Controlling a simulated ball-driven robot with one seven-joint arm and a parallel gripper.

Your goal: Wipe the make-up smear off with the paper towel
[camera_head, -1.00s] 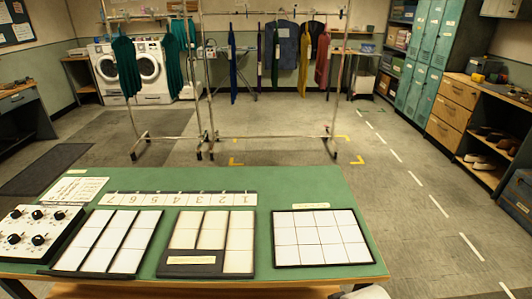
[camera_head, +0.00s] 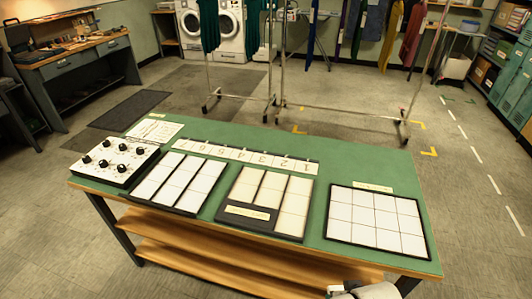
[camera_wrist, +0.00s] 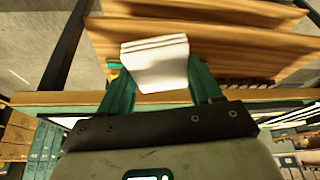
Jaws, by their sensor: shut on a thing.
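In the wrist view, my gripper (camera_wrist: 160,76) is shut on a white folded paper towel (camera_wrist: 156,58), held between its two teal fingers. The towel sticks out past the fingertips, with its folded layers showing at the far end. Wooden boards show beyond it, and I see no contact with them. In the head view, only a pale part of my arm shows at the bottom edge, right of centre. I cannot make out a make-up smear or a mirror in either view.
A green-topped table (camera_head: 375,165) with wooden lower shelves (camera_head: 190,255) stands in front, holding a knob box (camera_head: 115,163) and several white-tiled trays. A clothes rack (camera_head: 345,102) stands behind it. A workbench (camera_head: 90,50) is at the back left. The floor left of the table is clear.

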